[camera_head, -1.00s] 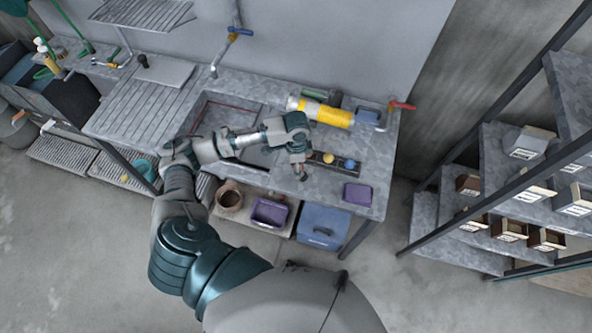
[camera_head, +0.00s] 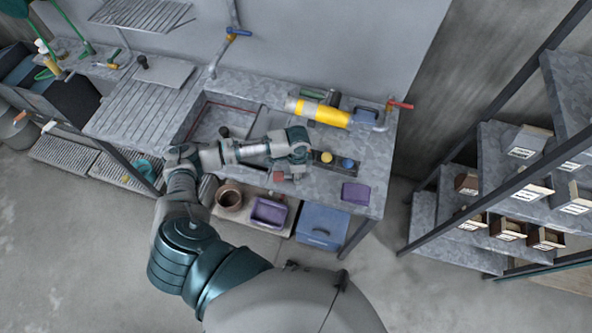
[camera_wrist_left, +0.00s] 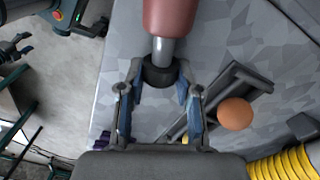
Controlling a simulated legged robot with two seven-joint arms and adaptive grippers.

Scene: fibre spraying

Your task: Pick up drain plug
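A red-brown knob (camera_wrist_left: 168,18) on a grey stem with a black end (camera_wrist_left: 160,72) shows at the top of the left wrist view; it looks like the drain plug. In the head view a small reddish thing (camera_head: 280,177), probably the same one, lies on the worktop by the sink, partly hidden by my arm. My left gripper (camera_wrist_left: 160,80) is open, with its fingers on either side of the black end. A small gap seems to show at each side. In the head view my left gripper (camera_head: 295,172) is low over the worktop.
An orange ball (camera_wrist_left: 235,113) rests by a dark tray; yellow (camera_head: 326,157) and blue (camera_head: 348,163) balls show there. A yellow cylinder (camera_head: 322,112) lies behind. A purple block (camera_head: 356,193) is at right.

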